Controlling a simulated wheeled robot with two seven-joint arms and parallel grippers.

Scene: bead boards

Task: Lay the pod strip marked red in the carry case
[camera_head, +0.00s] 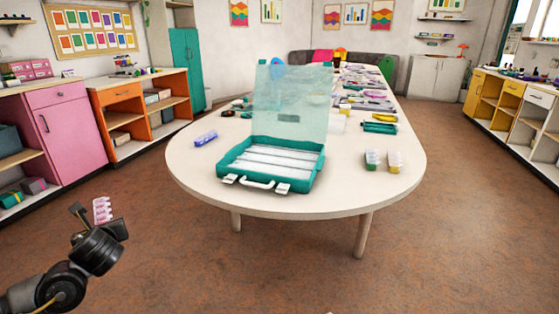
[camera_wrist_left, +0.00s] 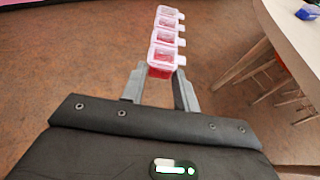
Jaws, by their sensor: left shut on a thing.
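The pod strip with red contents (camera_wrist_left: 165,42) is a row of several clear, lidded cups. My left gripper (camera_wrist_left: 160,78) is shut on its near end, and the strip points away from the fingers. In the head view the strip (camera_head: 102,210) is held over the floor at lower left, apart from the table. The teal carry case (camera_head: 232,171) stands open on the near end of the table, its clear lid (camera_head: 292,95) raised at the back. Its long white slots look empty. My right gripper is not in view.
The round-ended white table (camera_head: 330,199) has bare top around the case. A blue pod strip (camera_head: 205,138) lies left of the case. A green strip (camera_head: 372,160) and an orange-yellow strip (camera_head: 395,162) are at right. Pink cabinet (camera_head: 72,132) stands left.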

